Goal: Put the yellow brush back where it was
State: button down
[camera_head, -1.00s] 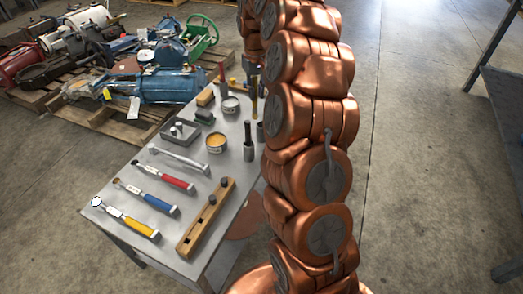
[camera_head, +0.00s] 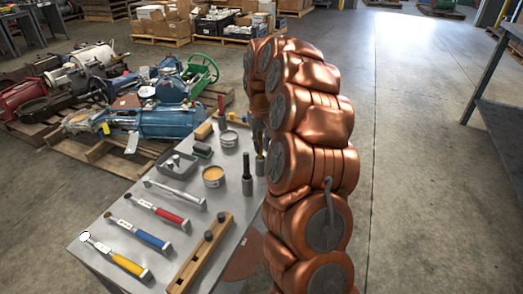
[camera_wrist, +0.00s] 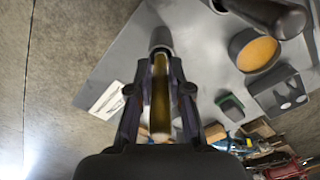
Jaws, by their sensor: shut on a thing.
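My gripper (camera_wrist: 160,112) is shut on the yellow brush (camera_wrist: 161,95), whose yellow-brown length shows between the two dark fingers in the wrist view. A grey cup (camera_wrist: 161,38) lies straight beyond the brush's far end. I cannot tell whether that end is inside the cup or just above it. In the head view my gripper (camera_head: 258,137) is at the table's right edge, partly hidden by my arm, above the small grey cup (camera_head: 260,168).
The grey table (camera_head: 150,207) holds red, blue and yellow-handled tools, a wooden bar (camera_head: 203,250), an orange-filled tin (camera_head: 213,177), a dark-handled tool (camera_head: 246,175) close beside the cup, and a grey tray (camera_head: 177,165). Pallets of machinery stand behind. Open floor lies to the right.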

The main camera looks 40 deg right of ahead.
jog(key=shift+f, duration=0.75)
jog(key=c, duration=1.1)
grip_release()
jog(key=shift+f, duration=0.1)
jog(key=shift+o, duration=0.2)
